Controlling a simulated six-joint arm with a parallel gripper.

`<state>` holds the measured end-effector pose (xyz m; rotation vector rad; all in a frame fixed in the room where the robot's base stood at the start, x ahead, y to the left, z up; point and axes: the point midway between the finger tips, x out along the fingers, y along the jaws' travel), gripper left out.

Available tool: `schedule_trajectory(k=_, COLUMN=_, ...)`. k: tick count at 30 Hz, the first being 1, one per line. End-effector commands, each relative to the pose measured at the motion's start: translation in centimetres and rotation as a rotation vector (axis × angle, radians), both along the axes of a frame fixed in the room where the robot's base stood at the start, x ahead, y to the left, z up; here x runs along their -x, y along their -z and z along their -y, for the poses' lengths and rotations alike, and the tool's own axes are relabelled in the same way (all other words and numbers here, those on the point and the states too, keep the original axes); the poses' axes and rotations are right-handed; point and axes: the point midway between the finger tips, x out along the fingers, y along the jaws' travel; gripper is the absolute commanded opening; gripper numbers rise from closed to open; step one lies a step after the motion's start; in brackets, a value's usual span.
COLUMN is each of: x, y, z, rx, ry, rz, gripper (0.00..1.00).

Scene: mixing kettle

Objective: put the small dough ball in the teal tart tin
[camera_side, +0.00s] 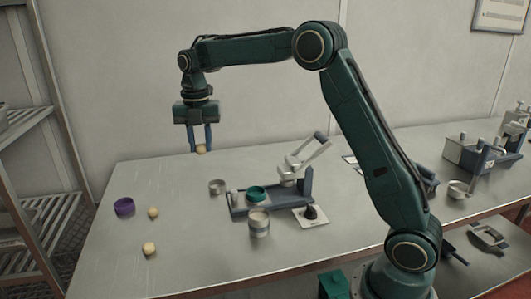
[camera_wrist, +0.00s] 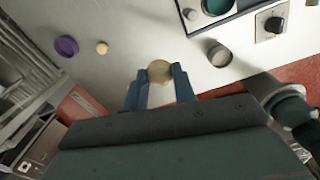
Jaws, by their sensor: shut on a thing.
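My gripper (camera_side: 201,148) is shut on a pale dough ball (camera_side: 202,150), held in the air well above the table. The ball also shows between the fingertips in the wrist view (camera_wrist: 159,71). The teal tart tin (camera_side: 257,192) sits on the blue base of a lever device, to the right of and below my gripper in the side view. Part of the teal tin (camera_wrist: 216,6) shows at the top edge of the wrist view. Two other dough balls lie on the table at the left, one nearer the back (camera_side: 153,212) and one nearer the front (camera_side: 149,249).
A purple tin (camera_side: 124,206) stands at the left and a small grey tin (camera_side: 217,186) left of the device. A metal cup (camera_side: 259,225) stands in front of the device (camera_side: 306,184), whose lever rises at the right. The front left table is mostly clear.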

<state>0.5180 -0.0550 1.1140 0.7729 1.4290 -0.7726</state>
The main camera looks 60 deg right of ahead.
Motion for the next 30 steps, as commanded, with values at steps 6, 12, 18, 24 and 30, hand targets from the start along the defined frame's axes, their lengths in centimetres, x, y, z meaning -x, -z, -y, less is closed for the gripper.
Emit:
schedule_trajectory(k=6, x=0.4, y=0.7, z=0.9, rx=0.000, ry=0.032, rz=-0.001, gripper=0.06)
schedule_trajectory(k=12, x=1.8, y=2.7, z=3.4, rx=0.000, ry=0.132, rz=-0.004, gripper=0.06)
schedule_trajectory(k=18, x=4.3, y=5.8, z=6.9, rx=0.000, ry=0.281, rz=-0.004, gripper=0.06)
schedule_trajectory(k=24, x=7.2, y=8.5, z=9.7, rx=-0.001, ry=0.423, rz=-0.004, gripper=0.06)
schedule_trajectory(k=30, x=9.0, y=10.0, z=11.1, rx=0.000, ry=0.505, rz=-0.001, gripper=0.06)
